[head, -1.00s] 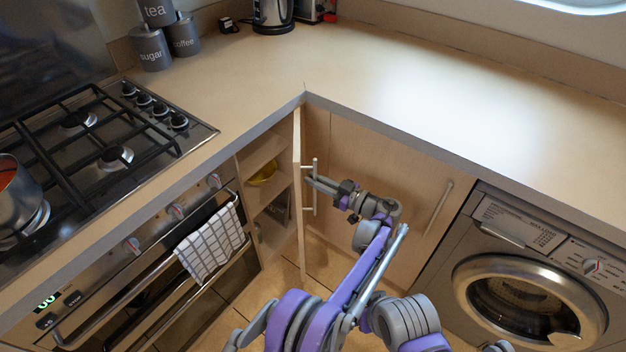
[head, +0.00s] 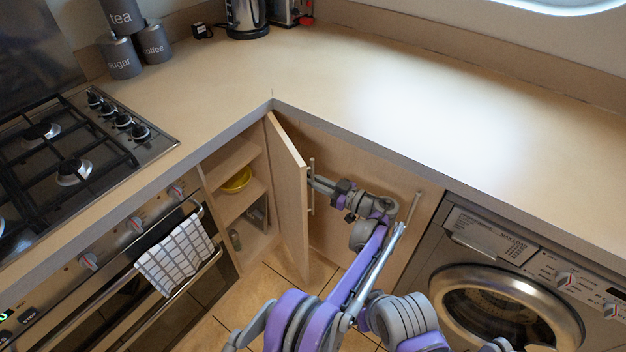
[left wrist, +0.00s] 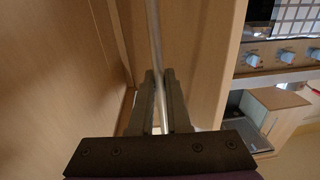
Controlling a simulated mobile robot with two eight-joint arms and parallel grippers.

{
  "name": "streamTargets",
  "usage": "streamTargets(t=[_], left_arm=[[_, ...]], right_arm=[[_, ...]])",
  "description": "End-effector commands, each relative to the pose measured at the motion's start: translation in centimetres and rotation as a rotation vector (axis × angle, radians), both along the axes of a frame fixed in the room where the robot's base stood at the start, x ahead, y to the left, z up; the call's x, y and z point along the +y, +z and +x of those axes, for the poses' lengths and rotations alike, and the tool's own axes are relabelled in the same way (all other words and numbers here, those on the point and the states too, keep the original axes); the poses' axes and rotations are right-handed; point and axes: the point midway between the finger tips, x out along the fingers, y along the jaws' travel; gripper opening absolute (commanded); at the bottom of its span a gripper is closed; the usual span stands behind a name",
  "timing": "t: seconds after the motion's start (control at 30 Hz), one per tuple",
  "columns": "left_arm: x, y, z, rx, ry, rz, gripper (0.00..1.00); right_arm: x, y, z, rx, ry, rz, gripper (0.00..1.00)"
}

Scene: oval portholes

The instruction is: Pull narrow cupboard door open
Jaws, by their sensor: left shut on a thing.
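The narrow cupboard door (head: 289,195) stands swung out at the corner, left of the wide cupboard, and its inner face shows. Its vertical bar handle (head: 312,205) is on the side turned to the right. My left gripper (head: 313,181) is shut on this handle at about mid-height. In the left wrist view the handle (left wrist: 152,35) runs between the two fingers of the gripper (left wrist: 158,78), beside the door's face (left wrist: 205,55). My right gripper is not in view.
Open shelves (head: 232,203) with a yellow bowl (head: 236,181) show left of the door. The oven (head: 120,275) with a checked towel (head: 176,254) is farther left. A wide cupboard door (head: 383,190) and a washing machine (head: 505,290) stand right. The worktop (head: 330,85) overhangs the cupboards.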

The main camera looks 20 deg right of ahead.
Motion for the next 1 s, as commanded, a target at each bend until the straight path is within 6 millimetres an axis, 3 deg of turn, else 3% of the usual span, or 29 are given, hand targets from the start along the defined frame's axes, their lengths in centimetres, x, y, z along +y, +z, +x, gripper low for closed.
streamTargets(t=[0.37,0.4,0.53,0.83,1.0], left_arm=[[0.1,0.0,0.1,0.0,0.0,0.0,0.0],[0.1,0.0,0.1,0.0,0.0,0.0,0.2],[0.1,0.0,0.1,0.0,0.0,0.0,0.43],[0.0,0.2,0.0,0.0,0.0,0.0,0.45],[0.0,2.0,0.0,0.0,0.0,0.0,0.45]], right_arm=[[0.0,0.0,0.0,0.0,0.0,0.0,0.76],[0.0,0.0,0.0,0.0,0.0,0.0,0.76],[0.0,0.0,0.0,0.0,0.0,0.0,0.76],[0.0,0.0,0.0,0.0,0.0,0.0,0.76],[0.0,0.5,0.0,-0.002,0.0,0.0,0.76]])
